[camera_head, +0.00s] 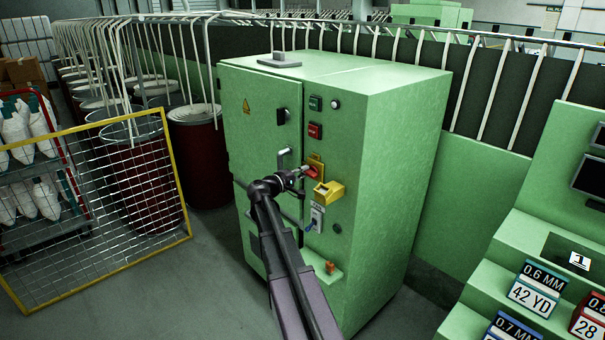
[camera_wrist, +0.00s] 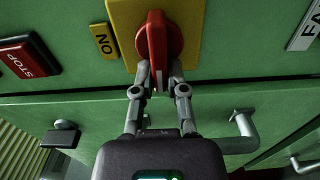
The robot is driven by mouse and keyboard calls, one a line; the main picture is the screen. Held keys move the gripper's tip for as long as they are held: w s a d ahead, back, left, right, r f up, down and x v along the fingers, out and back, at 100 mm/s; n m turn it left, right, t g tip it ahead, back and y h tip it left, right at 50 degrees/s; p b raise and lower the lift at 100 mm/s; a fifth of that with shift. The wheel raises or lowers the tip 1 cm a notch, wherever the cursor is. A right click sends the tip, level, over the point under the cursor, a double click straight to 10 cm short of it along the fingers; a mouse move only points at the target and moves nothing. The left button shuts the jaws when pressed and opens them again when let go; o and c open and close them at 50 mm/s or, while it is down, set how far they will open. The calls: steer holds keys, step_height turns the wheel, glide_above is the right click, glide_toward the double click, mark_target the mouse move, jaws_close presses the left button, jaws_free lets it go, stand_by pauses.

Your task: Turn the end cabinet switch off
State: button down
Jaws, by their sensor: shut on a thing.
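The end cabinet (camera_head: 400,160) is a green box in the middle of the head view. Its switch is a red rotary handle (camera_wrist: 157,45) on a yellow plate (camera_wrist: 125,22); in the head view the red handle (camera_head: 312,172) is partly hidden by my gripper (camera_head: 300,174). In the wrist view my gripper (camera_wrist: 160,84) is shut on the handle's lower end, one finger on each side. The handle stands nearly in line with the fingers. A small yellow label reading "ON" (camera_wrist: 103,41) sits left of the plate.
A red STOP button (camera_wrist: 28,58) is left of the switch. A yellow box (camera_head: 330,193) projects below it, and a metal door handle (camera_wrist: 240,132) is close to my gripper. A yellow-framed mesh panel (camera_head: 95,200) stands left. Grey floor is clear between panel and cabinet.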

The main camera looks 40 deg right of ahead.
steer(key=shift+d+n, duration=0.1)
steer(key=shift+n, duration=0.3)
steer(key=c, duration=0.7)
jaws_free()
steer(key=shift+s+a, duration=0.15)
steer(key=shift+a, duration=1.85)
steer(key=shift+s+a, duration=0.15)
steer(key=shift+a, duration=1.85)
steer(key=shift+s+a, duration=0.15)
steer(key=shift+a, duration=1.85)
